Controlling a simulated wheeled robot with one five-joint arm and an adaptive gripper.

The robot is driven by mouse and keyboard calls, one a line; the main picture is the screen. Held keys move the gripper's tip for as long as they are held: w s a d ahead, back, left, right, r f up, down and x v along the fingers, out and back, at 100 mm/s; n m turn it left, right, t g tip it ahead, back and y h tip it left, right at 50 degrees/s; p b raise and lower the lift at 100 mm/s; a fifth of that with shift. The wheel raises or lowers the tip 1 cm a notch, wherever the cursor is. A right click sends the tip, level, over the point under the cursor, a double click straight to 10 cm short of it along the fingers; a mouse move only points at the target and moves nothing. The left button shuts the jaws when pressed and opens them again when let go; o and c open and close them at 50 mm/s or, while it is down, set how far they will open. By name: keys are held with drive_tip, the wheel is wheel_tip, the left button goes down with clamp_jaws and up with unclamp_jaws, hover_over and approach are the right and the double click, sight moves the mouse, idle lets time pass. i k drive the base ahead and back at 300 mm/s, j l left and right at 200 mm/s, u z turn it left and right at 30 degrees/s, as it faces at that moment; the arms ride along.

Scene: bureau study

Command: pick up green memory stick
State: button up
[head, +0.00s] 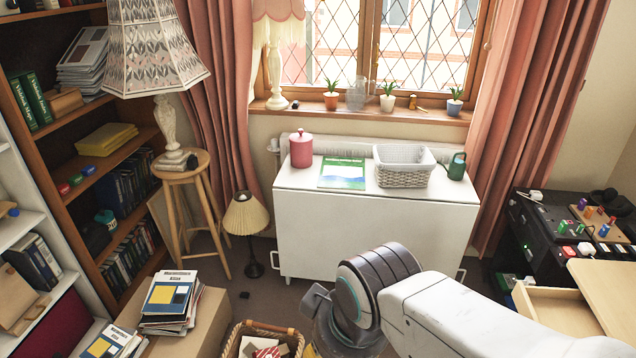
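I cannot single out a green memory stick for certain. A small upright green item (564,226) stands on the black cabinet at the right, among other small coloured pieces, and it is too small to identify. Another small green item (88,170) lies on the brown bookshelf at the left, beside a blue and a red one. My gripper (322,318) is at the bottom centre, in front of the white cabinet and far from both items. It is mostly hidden behind my own wrist, and its fingertips do not show clearly.
A white drop-leaf cabinet (375,235) under the window carries a pink canister (301,149), a green booklet (342,174), a basket (404,178) and a green watering can (457,166). An open wooden drawer (555,310) juts out at the right. A wicker basket (262,327) stands low at the front.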

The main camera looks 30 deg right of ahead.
sight(562, 229)
drive_tip(key=z, duration=2.45)
drive_tip(key=i+j+z, duration=0.1)
drive_tip(key=i+j, duration=0.2)
drive_tip(key=j, duration=0.15)
drive_tip(key=i+j+z, duration=0.1)
drive_tip(key=i+j, duration=0.2)
drive_tip(key=j, duration=0.15)
